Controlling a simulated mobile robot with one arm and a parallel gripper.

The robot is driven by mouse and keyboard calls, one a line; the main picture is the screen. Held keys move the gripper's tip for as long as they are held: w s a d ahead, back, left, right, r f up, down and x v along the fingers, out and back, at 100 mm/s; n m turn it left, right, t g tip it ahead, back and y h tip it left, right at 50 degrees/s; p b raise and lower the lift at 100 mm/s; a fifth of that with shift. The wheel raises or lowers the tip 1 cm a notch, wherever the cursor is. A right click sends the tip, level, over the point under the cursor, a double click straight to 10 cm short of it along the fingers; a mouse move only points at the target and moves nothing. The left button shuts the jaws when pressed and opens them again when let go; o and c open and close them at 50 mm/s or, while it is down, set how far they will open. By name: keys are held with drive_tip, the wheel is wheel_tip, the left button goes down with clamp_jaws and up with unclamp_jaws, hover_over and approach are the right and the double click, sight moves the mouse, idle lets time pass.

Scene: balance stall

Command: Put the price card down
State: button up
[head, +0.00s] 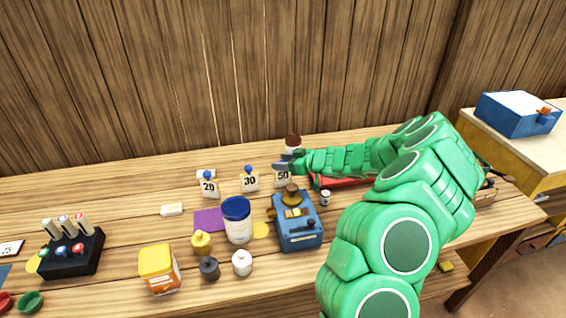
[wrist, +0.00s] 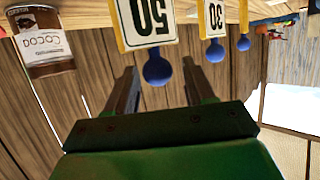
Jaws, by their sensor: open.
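The price card marked 50 (head: 282,178) stands upright on the table at the back, with a blue knob on top. It also shows inverted in the wrist view (wrist: 148,22), with its knob near the mouth of my jaws. My gripper (head: 281,162) is open and empty at the card's top in the head view. In the wrist view my fingers (wrist: 160,88) are spread with a gap around the line of the knob, and I see no contact. Cards marked 30 (head: 250,182) and 20 (head: 209,188) stand to the left.
A cocoa tin (wrist: 45,45) stands close beside the 50 card, and shows behind my gripper in the head view (head: 292,143). A blue device (head: 298,230), a white jar (head: 238,225) and a yellow-lidded box (head: 160,270) stand in front. A wooden wall (head: 200,70) rises behind.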

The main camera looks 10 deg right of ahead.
drive_tip(key=v, duration=1.1)
drive_tip(key=shift+s+d+r, duration=0.2)
drive_tip(key=shift+s+d, duration=0.05)
